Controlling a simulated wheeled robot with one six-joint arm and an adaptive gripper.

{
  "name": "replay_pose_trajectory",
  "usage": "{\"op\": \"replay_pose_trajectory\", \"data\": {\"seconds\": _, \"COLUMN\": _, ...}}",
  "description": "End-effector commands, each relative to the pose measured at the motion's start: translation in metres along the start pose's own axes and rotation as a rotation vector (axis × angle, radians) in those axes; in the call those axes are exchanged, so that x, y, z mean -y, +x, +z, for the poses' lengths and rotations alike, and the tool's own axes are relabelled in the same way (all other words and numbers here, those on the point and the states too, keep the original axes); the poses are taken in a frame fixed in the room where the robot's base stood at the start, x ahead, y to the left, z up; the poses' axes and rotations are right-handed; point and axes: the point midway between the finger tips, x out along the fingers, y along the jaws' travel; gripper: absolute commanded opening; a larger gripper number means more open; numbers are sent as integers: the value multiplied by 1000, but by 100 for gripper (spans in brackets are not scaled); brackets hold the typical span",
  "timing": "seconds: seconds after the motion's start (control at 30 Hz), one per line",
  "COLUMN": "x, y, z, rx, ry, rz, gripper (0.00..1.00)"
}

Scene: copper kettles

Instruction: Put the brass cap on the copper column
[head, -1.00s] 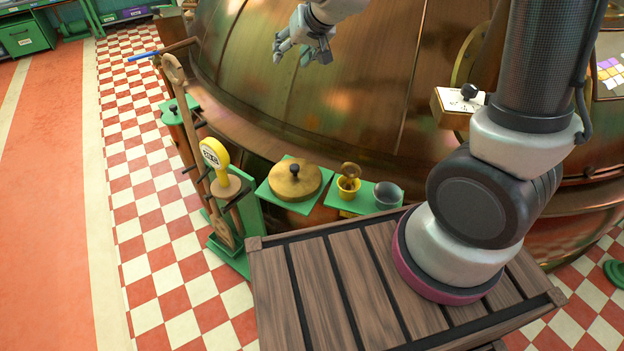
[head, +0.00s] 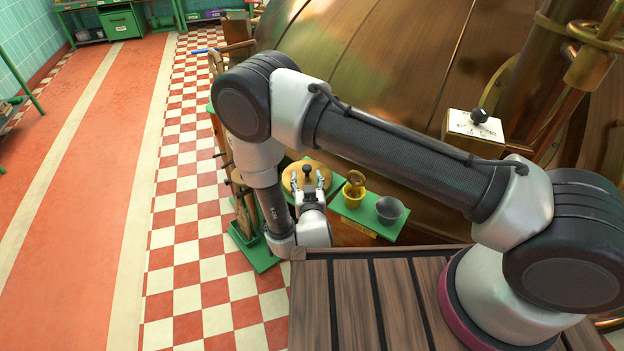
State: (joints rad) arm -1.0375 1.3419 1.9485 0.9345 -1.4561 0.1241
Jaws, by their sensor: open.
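The brass cap (head: 290,176), a round golden disc with a dark knob on top, lies on a green tray beside the big copper kettle. My gripper (head: 308,181) is open over the cap, its two fingers on either side of the knob as seen from here. I cannot tell whether the fingers touch the knob or the disc. My forearm and wrist hide part of the tray and what stands left of it. Copper pipework (head: 592,55) rises at the upper right; I cannot tell whether it is the copper column.
The copper kettle (head: 395,60) fills the back. The checkered floor at left is clear.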

Motion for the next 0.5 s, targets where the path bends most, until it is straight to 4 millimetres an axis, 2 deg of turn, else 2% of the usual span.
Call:
{"op": "replay_pose_trajectory", "data": {"seconds": 0.37, "x": -5, "y": 38, "z": 0, "rx": -3, "ry": -1, "rz": 3, "gripper": 52}}
{"op": "replay_pose_trajectory", "data": {"seconds": 0.5, "x": -8, "y": 61, "z": -1, "rx": -4, "ry": 0, "rz": 3, "gripper": 52}}
